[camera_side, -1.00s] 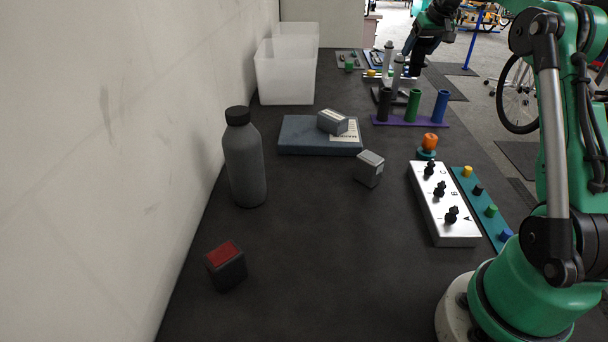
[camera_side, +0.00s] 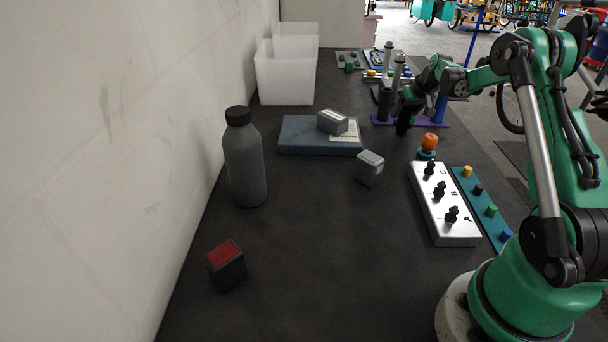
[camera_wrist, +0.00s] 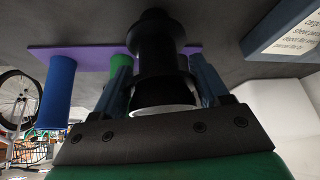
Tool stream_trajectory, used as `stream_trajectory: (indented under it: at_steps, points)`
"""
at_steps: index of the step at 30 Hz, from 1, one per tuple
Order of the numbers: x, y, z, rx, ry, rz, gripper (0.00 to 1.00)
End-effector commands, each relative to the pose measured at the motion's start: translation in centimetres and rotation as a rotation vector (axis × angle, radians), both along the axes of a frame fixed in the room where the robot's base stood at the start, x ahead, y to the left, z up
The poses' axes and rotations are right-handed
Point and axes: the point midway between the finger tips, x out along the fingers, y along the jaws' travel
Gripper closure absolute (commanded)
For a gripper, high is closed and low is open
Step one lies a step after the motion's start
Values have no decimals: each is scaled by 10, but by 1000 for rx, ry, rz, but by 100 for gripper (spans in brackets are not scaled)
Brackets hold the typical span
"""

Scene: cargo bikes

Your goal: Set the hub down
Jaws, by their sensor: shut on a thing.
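The hub (camera_wrist: 155,50) is a black stepped cylinder with a pale end, in the middle of the wrist view. My gripper (camera_wrist: 162,85) is shut on it, with a finger on either side. In the side view my gripper (camera_side: 406,108) is low over the dark table, in front of the purple rack. The hub hangs below it as a dark upright shape (camera_side: 402,127). I cannot tell whether its lower end touches the table.
The purple rack (camera_side: 437,121) bears a black tube (camera_side: 384,102) and a blue tube (camera_side: 440,108); a green tube (camera_wrist: 118,68) shows in the wrist view. An orange-topped button (camera_side: 429,141) stands just nearer. Bare table lies left of the hub, before the blue-grey case (camera_side: 300,140).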

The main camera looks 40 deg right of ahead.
Motion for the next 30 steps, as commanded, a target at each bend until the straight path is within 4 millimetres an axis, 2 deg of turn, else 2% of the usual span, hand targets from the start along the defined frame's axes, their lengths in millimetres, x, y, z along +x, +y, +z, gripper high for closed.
stream_trajectory:
  at_steps: [8,9,12,23,30]
  points:
    - [0,0,-2,0,0,0,100]
    - [0,0,-3,0,0,0,26]
    - [0,0,-3,0,0,0,0]
    - [-1,0,3,0,0,0,0]
    - [-15,8,31,0,0,0,0]
